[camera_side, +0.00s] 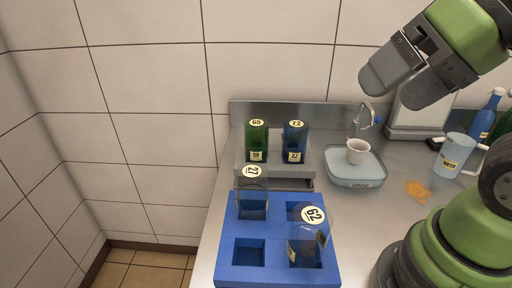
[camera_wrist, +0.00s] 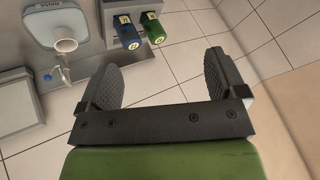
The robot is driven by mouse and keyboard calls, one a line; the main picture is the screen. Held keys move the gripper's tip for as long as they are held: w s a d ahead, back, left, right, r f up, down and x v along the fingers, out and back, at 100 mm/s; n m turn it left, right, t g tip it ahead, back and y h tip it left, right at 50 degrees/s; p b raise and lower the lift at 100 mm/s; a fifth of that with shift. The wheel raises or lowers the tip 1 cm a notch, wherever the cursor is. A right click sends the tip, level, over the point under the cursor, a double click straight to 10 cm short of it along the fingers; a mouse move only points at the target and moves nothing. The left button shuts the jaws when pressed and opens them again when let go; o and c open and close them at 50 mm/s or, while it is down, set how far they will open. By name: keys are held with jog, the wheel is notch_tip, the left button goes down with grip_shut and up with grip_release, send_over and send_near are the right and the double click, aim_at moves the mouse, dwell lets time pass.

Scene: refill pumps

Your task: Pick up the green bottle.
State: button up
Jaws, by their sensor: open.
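The green bottle (camera_side: 257,138) stands in a grey rack at the back of the counter, with a round 65 label on top and a small label low on its front. It also shows in the wrist view (camera_wrist: 154,32), beside the blue bottle (camera_wrist: 128,36). My gripper (camera_side: 393,89) is open and empty, high above the counter at the right, well apart from the bottle. In the wrist view my gripper's fingers (camera_wrist: 170,80) are spread with nothing between them.
A blue tray (camera_side: 277,278) with square wells holds clear containers labelled 27 and 62 in front of the grey rack (camera_side: 277,184). Right of the rack are a rinse basin (camera_side: 372,168) with a white cup (camera_side: 357,151) and a tap (camera_side: 366,112). A water jug (camera_side: 452,157) stands further right.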

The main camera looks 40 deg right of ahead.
jog(key=m+g+h, duration=0.2)
jog(key=m+g, duration=0.1)
jog(key=g, duration=0.4)
send_over(257, 123)
notch_tip(257, 123, down, 9)
jog(key=shift+s+r, duration=0.1)
jog(key=shift+f, duration=0.4)
notch_tip(257, 123, down, 10)
jog(key=shift+a+r, duration=0.1)
jog(key=c, duration=1.1)
